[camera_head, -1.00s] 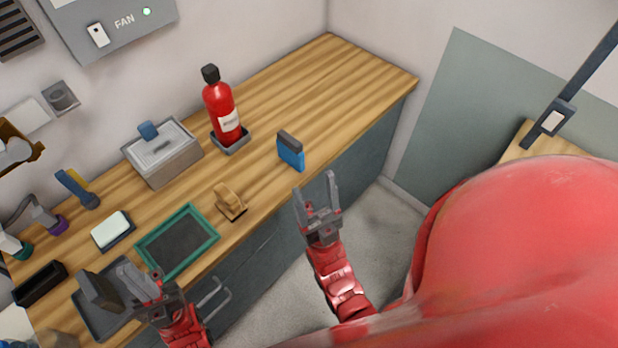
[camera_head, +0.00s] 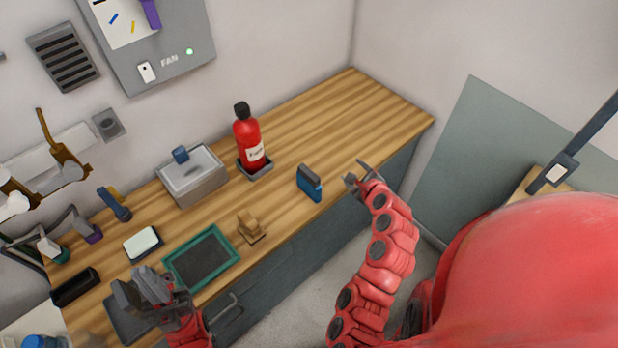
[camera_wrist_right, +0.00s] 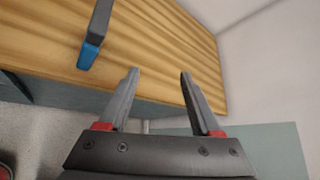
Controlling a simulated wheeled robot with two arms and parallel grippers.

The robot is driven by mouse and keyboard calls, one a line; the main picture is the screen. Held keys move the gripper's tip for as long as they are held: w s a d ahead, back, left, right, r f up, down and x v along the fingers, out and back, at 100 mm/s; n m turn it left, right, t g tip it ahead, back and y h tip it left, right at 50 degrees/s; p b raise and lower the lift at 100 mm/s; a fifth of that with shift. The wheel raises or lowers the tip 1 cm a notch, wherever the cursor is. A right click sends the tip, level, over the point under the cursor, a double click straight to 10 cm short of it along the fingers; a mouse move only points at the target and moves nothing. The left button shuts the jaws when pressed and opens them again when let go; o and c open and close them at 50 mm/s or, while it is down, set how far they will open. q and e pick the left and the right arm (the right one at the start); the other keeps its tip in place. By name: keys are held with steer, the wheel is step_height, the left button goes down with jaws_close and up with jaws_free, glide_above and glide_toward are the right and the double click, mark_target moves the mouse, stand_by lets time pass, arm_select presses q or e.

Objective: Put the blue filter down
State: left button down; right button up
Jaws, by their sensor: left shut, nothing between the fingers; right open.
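The blue filter (camera_head: 310,187), a blue block with a dark grey top, stands on the wooden counter (camera_head: 345,120) near its front edge. It also shows in the right wrist view (camera_wrist_right: 88,54), left of the fingers and apart from them. My right gripper (camera_head: 360,176) is open and empty, just right of the filter; its fingers (camera_wrist_right: 157,75) point over the counter in the wrist view. My left gripper (camera_head: 137,288) is shut with nothing in it, over the counter's near left part beside a grey tray (camera_head: 122,318).
A red bottle (camera_head: 249,138) stands in a grey holder behind the filter. A lidded grey box (camera_head: 192,180), a green-framed tray (camera_head: 226,245), a small wooden block (camera_head: 249,228) and a white pad (camera_head: 142,243) stand to the left. The counter's far right is clear.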

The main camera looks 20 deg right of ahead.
mark_target(320, 179)
steer(key=s+a+r+m+g+y+p, duration=0.1)
steer(key=s+a+r+m+g+y, duration=0.15)
steer(key=s+a+y, duration=0.2)
steer(key=shift+m, duration=0.25)
steer(key=b+x, duration=0.1)
steer(key=x, duration=0.3)
steer(key=b+x, duration=0.2)
steer(key=x, duration=0.2)
steer(key=b+x, duration=0.1)
steer(key=x, duration=0.3)
steer(key=shift+a+b, duration=0.3)
steer(key=shift+b, duration=0.05)
steer(key=b+x, duration=0.2)
steer(key=x, duration=0.1)
steer(key=b+x, duration=0.1)
steer(key=shift+w+a+f, duration=0.1)
steer(key=shift+a+f, duration=0.1)
steer(key=shift+a, duration=0.1)
steer(key=shift+w+a+f+b, duration=0.1)
steer(key=shift+w+b, duration=0.25)
steer(key=shift+w, duration=0.05)
jaws_close()
